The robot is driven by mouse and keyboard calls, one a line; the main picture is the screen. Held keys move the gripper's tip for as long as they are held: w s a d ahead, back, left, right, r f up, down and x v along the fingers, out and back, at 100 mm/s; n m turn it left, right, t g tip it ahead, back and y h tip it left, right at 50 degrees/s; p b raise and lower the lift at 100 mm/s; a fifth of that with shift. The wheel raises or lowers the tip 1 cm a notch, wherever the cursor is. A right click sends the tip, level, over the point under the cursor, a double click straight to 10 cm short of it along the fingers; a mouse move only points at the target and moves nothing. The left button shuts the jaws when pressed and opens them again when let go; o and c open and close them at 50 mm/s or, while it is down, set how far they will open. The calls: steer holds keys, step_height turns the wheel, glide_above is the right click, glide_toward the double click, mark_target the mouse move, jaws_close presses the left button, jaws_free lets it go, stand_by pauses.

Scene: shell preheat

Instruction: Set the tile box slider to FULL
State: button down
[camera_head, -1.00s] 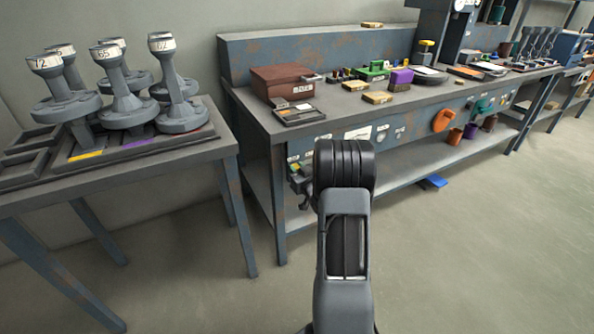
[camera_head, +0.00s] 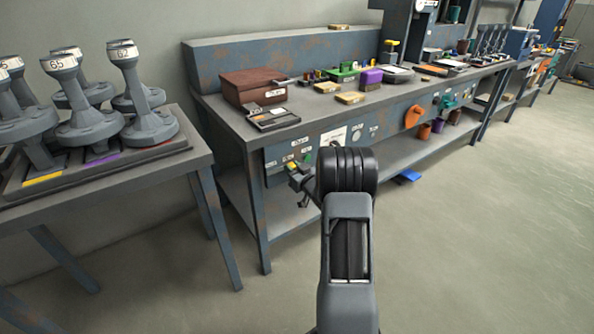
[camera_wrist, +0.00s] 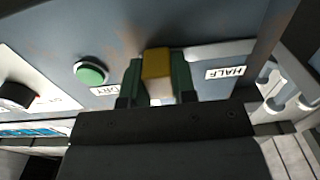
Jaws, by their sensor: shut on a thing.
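The tile box slider has a yellow knob (camera_wrist: 157,64) on a pale slot in a grey-blue panel. In the wrist view my gripper (camera_wrist: 157,82) is shut on this knob, with one green-padded finger on each side. A HALF label (camera_wrist: 226,73) is to the right of the knob. A label ending in RY (camera_wrist: 106,90) is at the left, partly covered by a finger. I cannot read a FULL label. In the head view my gripper (camera_head: 294,174) is at the bench's front panel (camera_head: 277,158), partly behind my arm.
A green button (camera_wrist: 90,73) and a black dial (camera_wrist: 16,95) are on the panel to the left of the knob. The workbench top (camera_head: 225,112) holds a brown box (camera_head: 252,87) and several small items. A table (camera_head: 187,166) with several weighted stands is at the left.

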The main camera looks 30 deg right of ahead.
steer(key=shift+d, duration=0.15)
steer(key=c, duration=1.1)
jaws_free()
steer(key=shift+d, duration=0.15)
steer(key=shift+o, duration=0.9)
steer(key=s+p, duration=0.2)
steer(key=s, duration=1.1)
steer(key=shift+s+p, duration=0.35)
steer(key=shift+s, duration=0.05)
